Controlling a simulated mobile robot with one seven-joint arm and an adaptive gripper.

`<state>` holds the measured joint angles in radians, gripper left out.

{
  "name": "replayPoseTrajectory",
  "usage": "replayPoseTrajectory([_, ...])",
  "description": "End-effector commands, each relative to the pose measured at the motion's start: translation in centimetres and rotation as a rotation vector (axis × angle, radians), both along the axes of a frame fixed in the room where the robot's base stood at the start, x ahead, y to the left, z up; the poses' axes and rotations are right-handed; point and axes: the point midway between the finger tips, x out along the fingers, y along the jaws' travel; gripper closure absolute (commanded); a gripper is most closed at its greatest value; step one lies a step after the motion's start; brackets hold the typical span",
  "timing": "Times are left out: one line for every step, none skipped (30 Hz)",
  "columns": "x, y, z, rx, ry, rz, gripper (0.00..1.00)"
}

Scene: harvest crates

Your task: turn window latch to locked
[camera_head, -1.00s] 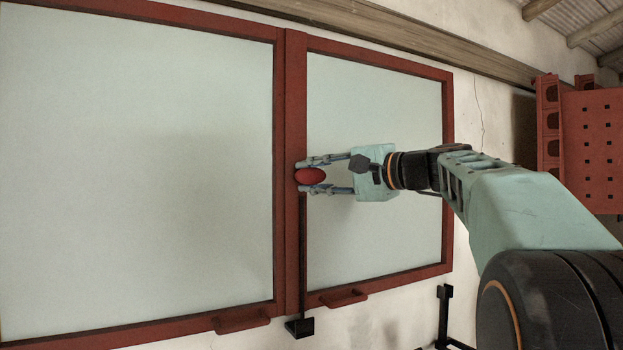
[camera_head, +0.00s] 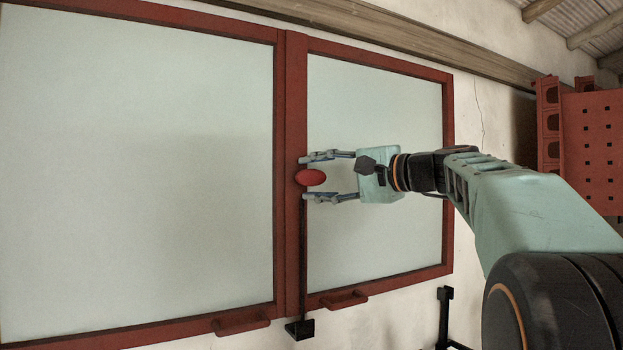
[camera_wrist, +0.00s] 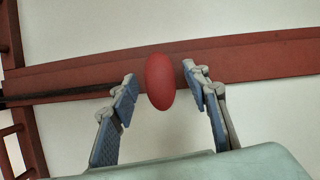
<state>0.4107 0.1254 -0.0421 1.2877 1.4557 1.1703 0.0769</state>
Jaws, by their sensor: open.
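The window latch shows as a red oval knob (camera_head: 311,177) on the dark red middle post (camera_head: 292,120) between two window panes. In the wrist view the knob (camera_wrist: 160,82) stands upright in front of the post (camera_wrist: 250,62). My gripper (camera_head: 306,178) is open, with one finger above the knob and one below it in the head view. In the wrist view my gripper's fingertips (camera_wrist: 159,78) are on either side of the knob, with a gap on each side. Any latch part behind the knob is hidden.
Red handles (camera_head: 241,320) and (camera_head: 345,299) stick out at the bottom of the window frames. A black bracket (camera_head: 299,328) is below the post. Red crates (camera_head: 590,140) are stacked at the right.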

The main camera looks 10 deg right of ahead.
Motion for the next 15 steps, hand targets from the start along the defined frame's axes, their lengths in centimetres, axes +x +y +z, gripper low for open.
replayPoseTrajectory([-0.6, -0.7, 0.1, -0.001, -0.001, -0.005, 0.57])
replayPoseTrajectory([-1.1, -1.0, 0.2, 0.0, -0.002, -0.006, 0.57])
replayPoseTrajectory([-1.7, -1.5, 0.2, -0.001, -0.001, -0.005, 0.57])
replayPoseTrajectory([-2.1, -2.0, 0.2, -0.001, -0.001, -0.006, 0.57])
replayPoseTrajectory([-2.7, -2.4, 0.3, -0.001, -0.001, -0.005, 0.57])
replayPoseTrajectory([-3.4, -3.0, 0.3, -0.001, -0.001, -0.006, 0.57])
replayPoseTrajectory([-3.9, -3.4, 0.3, -0.001, -0.001, -0.006, 0.57])
replayPoseTrajectory([-4.4, -3.8, 0.4, -0.001, -0.001, -0.006, 0.57])
replayPoseTrajectory([-5.0, -4.3, 0.4, -0.001, -0.003, -0.005, 0.57])
replayPoseTrajectory([-5.4, -4.7, 0.4, -0.001, -0.003, -0.005, 0.57])
replayPoseTrajectory([-5.9, -5.1, 0.5, -0.001, -0.003, -0.005, 0.57])
replayPoseTrajectory([-6.4, -5.5, 0.5, -0.001, -0.003, -0.004, 0.57])
replayPoseTrajectory([-6.8, -5.8, 0.5, -0.001, -0.002, -0.003, 0.57])
replayPoseTrajectory([-7.1, -6.1, 0.5, 0.0, -0.002, -0.004, 0.57])
replayPoseTrajectory([-7.5, -6.4, 0.5, 0.0, -0.002, -0.003, 0.57])
